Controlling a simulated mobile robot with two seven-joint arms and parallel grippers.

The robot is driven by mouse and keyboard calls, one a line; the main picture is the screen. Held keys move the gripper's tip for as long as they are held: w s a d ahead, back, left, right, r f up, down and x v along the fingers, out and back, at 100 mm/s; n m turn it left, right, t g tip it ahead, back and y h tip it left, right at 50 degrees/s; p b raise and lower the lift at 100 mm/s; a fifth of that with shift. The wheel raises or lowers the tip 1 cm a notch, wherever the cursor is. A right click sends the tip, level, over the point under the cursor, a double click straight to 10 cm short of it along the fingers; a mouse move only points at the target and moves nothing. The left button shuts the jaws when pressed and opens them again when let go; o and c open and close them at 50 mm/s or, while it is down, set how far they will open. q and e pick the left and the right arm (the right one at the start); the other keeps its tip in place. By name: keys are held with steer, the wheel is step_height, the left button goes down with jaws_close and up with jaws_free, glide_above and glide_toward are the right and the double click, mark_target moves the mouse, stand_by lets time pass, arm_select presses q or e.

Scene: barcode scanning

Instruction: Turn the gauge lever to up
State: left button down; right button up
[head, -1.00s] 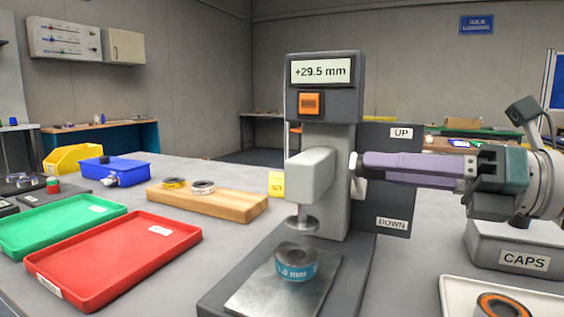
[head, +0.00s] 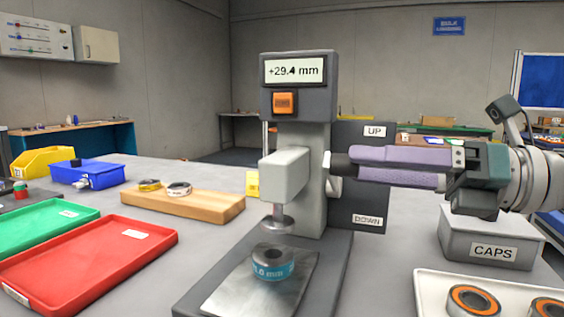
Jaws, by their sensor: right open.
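The gauge (head: 302,170) is a grey stand with a display reading +29.4 mm and an orange button. Its lever (head: 338,160) shows as a short dark knob at its right side, nearer the UP label (head: 375,131) than the DOWN label (head: 367,220). My right gripper (head: 352,164) is open and comes in from the right, its lilac fingertips at the outer end of the lever. Whether they touch it cannot be told. A ring marked in mm (head: 272,262) sits on the gauge plate under the raised plunger. My left gripper is not in view.
A wooden board (head: 195,205) with rings, a red tray (head: 90,262), a green tray (head: 40,228), and blue (head: 88,174) and yellow (head: 40,161) bins stand left. A CAPS box (head: 490,243) and a white tray (head: 428,288) with orange-rimmed rings stand right.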

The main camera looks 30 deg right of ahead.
steer(key=v, duration=0.8)
steer(key=shift+s+d, duration=0.2)
steer(key=shift+d, duration=0.05)
